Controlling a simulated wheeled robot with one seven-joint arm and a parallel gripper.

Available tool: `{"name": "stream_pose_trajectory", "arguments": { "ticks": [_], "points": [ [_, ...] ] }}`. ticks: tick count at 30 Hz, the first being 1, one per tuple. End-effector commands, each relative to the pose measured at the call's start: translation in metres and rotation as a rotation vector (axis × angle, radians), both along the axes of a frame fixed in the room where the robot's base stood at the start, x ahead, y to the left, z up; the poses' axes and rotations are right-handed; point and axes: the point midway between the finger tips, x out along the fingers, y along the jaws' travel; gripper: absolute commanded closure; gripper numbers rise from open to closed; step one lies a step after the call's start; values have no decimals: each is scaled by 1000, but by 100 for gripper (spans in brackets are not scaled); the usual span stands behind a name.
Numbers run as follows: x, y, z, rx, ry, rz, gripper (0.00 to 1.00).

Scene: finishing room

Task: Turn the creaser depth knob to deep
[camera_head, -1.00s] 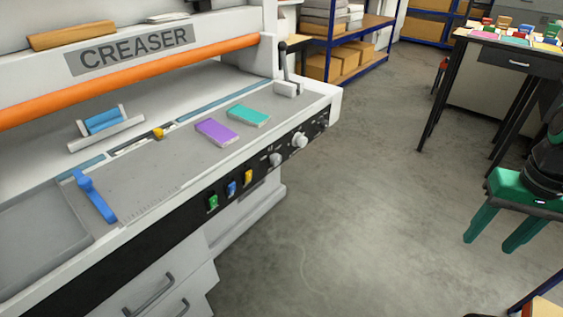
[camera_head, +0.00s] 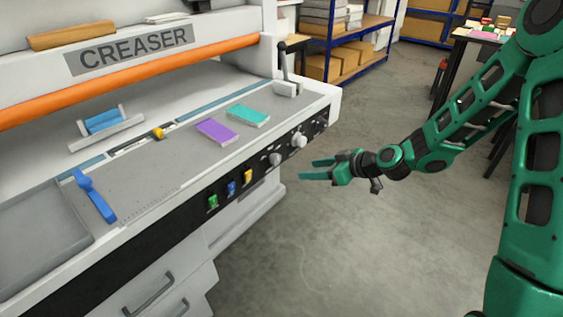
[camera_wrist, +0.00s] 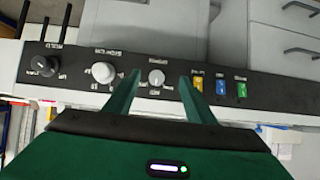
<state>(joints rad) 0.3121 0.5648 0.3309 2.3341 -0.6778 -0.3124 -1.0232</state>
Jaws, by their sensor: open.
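The creaser (camera_head: 133,49) has a black front panel with several knobs. A small white knob (camera_head: 275,160) and a larger white knob (camera_head: 299,141) show in the head view. In the wrist view the small white knob (camera_wrist: 156,78) lies between my fingers as seen, with the larger white knob (camera_wrist: 103,72) left of it and a black knob (camera_wrist: 43,66) further left. The knob labels appear upside down there and are too small to read surely, so I cannot tell which is depth. My gripper (camera_head: 301,170) is open and empty, in front of the panel, apart from the knobs.
Green, blue and yellow switches (camera_head: 231,188) sit left of the knobs. Grey floor is clear in front; a dark-legged table (camera_head: 462,80) stands behind my arm.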

Motion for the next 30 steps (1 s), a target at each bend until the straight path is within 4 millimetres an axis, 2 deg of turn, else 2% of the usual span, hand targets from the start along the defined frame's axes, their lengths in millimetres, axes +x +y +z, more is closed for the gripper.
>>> {"name": "stream_pose_trajectory", "arguments": {
  "ticks": [3,11,24,30],
  "points": [
    [13,19,1,72,-59,-5,50],
    [27,35,4,122,-112,-16,50],
    [65,86,-23,122,-110,-15,50],
    [79,103,-32,121,-110,-15,50]
  ]
}}
